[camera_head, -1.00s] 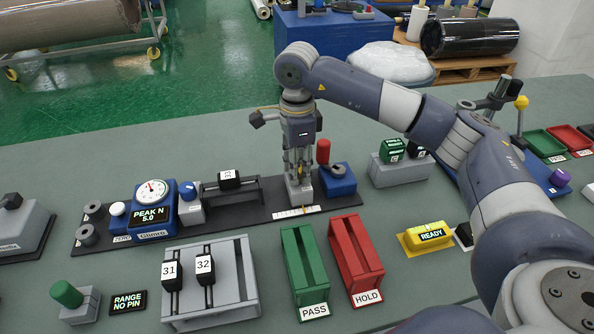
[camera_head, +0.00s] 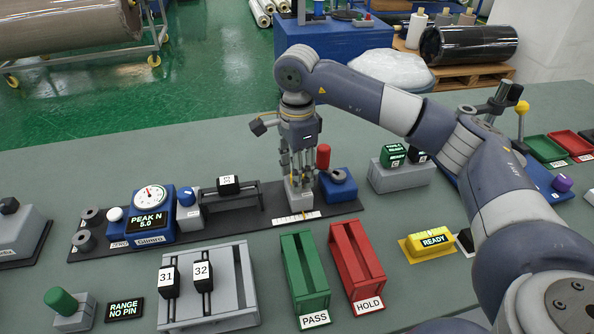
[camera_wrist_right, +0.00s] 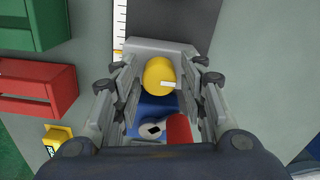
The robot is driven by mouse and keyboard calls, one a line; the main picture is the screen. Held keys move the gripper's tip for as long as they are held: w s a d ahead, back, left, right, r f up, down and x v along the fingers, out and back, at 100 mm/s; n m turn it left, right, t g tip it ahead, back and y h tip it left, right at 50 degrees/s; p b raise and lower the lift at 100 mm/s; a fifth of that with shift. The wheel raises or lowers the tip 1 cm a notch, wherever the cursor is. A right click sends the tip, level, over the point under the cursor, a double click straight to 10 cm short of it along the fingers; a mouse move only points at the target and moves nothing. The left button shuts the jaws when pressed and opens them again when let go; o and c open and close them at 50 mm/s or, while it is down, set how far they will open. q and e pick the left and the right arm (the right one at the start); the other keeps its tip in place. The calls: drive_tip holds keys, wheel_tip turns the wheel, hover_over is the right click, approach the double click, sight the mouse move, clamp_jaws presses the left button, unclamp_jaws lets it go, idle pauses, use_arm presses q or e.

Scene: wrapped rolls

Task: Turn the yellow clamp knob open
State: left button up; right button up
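The yellow clamp knob (camera_wrist_right: 158,76) shows in the right wrist view as a round knob with a white mark, on a grey clamp block (camera_wrist_right: 140,47). In the head view the block (camera_head: 299,197) stands at the right part of the dark rail, and my gripper hides the knob. My right gripper (camera_head: 298,178) points down over the block. In the right wrist view its fingers stand on either side of the knob, apart, with a small gap visible on each side. My left gripper is not in view.
A blue base (camera_head: 338,187) with a red upright handle (camera_head: 323,157) stands right beside the clamp. A gauge (camera_head: 150,204) reads "PEAK N 5.0" at left. Green PASS (camera_head: 304,272) and red HOLD (camera_head: 356,265) trays lie in front. A yellow READY block (camera_head: 431,240) is farther right.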

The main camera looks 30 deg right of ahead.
wheel_tip(320, 180, up, 12)
idle(0.8)
idle(0.3)
